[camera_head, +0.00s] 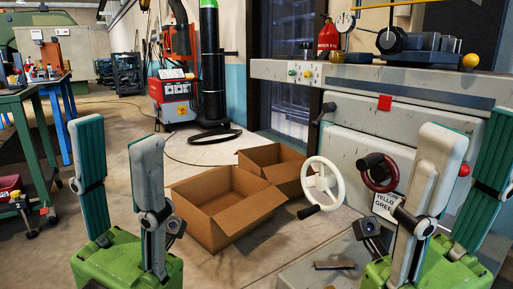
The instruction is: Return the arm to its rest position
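My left gripper (117,135) stands upright at the lower left, its two grey and teal fingers spread apart with nothing between them. My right gripper (471,128) stands upright at the lower right, also with its fingers apart and empty. Both rise from green bodies at the bottom edge of the view. The arm links behind the grippers are out of view. Neither gripper appears to touch anything.
Two open, empty-looking cardboard boxes (227,208) sit on the floor between my grippers. A grey machine (345,140) with a white handwheel (323,187) and a dark red handwheel (378,173) stands at the right. A green-legged workbench (35,143) is at the left. A red welder (173,100) stands behind.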

